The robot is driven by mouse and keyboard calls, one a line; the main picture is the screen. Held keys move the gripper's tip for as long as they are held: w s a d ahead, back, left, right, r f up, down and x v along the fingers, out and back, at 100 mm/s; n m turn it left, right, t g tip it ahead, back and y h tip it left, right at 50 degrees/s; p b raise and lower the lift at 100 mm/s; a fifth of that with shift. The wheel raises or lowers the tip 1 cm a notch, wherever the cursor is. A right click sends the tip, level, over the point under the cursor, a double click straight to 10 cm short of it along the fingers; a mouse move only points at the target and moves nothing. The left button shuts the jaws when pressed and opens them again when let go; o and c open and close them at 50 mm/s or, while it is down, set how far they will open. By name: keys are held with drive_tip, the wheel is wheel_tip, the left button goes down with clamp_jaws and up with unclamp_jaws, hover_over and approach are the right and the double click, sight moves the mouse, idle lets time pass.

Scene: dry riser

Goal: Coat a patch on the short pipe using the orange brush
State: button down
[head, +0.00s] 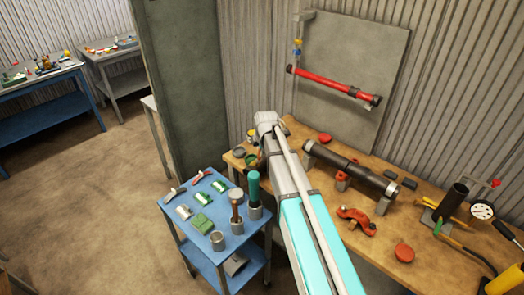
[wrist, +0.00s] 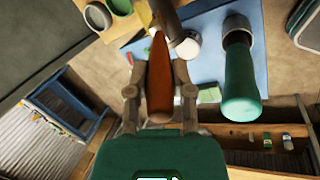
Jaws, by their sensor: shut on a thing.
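My gripper (wrist: 158,85) is shut on the orange-brown handle of the orange brush (wrist: 160,85) in the wrist view. The brush's far end is not clearly seen. In the head view my own arm hides the gripper and what it holds. A short dark pipe (head: 451,204) stands upright on the bench at the right. A longer dark pipe (head: 350,168) lies on supports mid-bench. A green-handled tool (wrist: 240,75) is right of the gripper and also shows upright on the cart (head: 253,185).
The blue cart (head: 193,240) also holds a brown-handled tool (head: 236,203), a grey cup (head: 217,240) and several small parts. Open tins (wrist: 98,16) stand on the wooden bench (head: 385,255). Red clamps and a gauge (head: 481,211) are there too. Floor at left is clear.

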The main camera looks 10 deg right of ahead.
drive_tip(key=shift+w+a+f, duration=0.1)
drive_tip(key=shift+w+a, duration=0.4)
drive_tip(key=shift+w, duration=0.2)
drive_tip(key=shift+w+a, duration=0.5)
drive_tip(key=shift+w, duration=0.2)
wheel_tip(320, 180, up, 6)
drive_tip(key=p, duration=0.6)
drive_tip(key=shift+r+p, duration=1.5)
drive_tip(key=shift+r, duration=0.05)
drive_tip(key=d+r+p, duration=0.1)
drive_tip(key=r+p, duration=0.1)
drive_tip(key=s+d+r+p, duration=0.1)
drive_tip(key=d, duration=0.1)
drive_tip(key=shift+s+r+p, duration=0.1)
drive_tip(key=shift+r+p, duration=0.3)
drive_tip(key=shift+f, duration=0.25)
